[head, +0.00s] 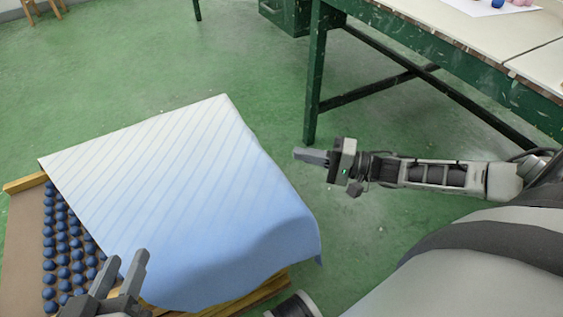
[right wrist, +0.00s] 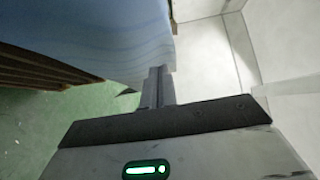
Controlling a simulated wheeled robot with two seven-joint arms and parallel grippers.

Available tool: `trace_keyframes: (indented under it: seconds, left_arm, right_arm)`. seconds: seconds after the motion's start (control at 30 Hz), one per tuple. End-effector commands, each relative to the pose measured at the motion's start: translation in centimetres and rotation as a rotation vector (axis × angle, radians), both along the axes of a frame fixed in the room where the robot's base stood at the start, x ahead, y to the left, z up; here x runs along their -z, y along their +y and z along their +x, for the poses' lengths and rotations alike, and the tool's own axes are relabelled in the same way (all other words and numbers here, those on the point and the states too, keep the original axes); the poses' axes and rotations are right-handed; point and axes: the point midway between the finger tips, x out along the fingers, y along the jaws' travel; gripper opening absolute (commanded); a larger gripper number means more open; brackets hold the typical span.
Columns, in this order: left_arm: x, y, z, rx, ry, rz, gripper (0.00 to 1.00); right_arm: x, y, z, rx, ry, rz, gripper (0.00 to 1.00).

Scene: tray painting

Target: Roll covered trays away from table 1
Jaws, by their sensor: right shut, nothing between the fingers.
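A tray (head: 22,240) with rows of dark blue balls (head: 62,245) sits at the lower left of the head view. A pale blue and white striped cloth (head: 180,190) lies over most of it, leaving the left strip bare. The cloth (right wrist: 100,35) and stacked wooden edges (right wrist: 40,65) also show in the right wrist view. My left gripper (head: 127,262) is open over the cloth's front left edge. My right gripper (head: 312,156) is shut and empty, to the right of the cloth and apart from it. Its closed fingers also show in the right wrist view (right wrist: 157,86).
A green-legged table (head: 480,75) with a pale top stands at the upper right, with paper and small coloured items on it. A green cabinet (head: 287,14) is behind. A wooden stool (head: 45,8) is at the far left. Green floor (head: 150,70) is clear behind the tray.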

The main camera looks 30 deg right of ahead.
Motion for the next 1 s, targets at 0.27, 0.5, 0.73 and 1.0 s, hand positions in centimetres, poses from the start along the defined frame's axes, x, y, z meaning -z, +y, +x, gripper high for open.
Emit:
trace_keyframes:
  seconds: [0.27, 0.5, 0.73, 1.0]
  left_arm:
    - [0.0, -0.3, 0.1, 0.002, -0.005, -0.045, 0.36]
    - [0.0, -0.3, 0.1, 0.002, -0.004, -0.054, 0.36]
    - [-0.3, -0.3, 0.1, 0.003, -0.008, -0.057, 0.36]
    - [-0.8, -0.2, 0.2, 0.002, -0.017, -0.050, 0.36]
  right_arm:
    - [0.1, 4.1, 1.6, -0.002, 0.000, 0.003, 0.00]
    - [0.0, 5.3, 1.6, 0.000, 0.001, -0.001, 0.00]
    - [0.0, 5.3, 1.6, 0.000, 0.001, -0.001, 0.00]
    - [-0.1, 5.5, 2.3, 0.020, -0.003, 0.003, 0.00]
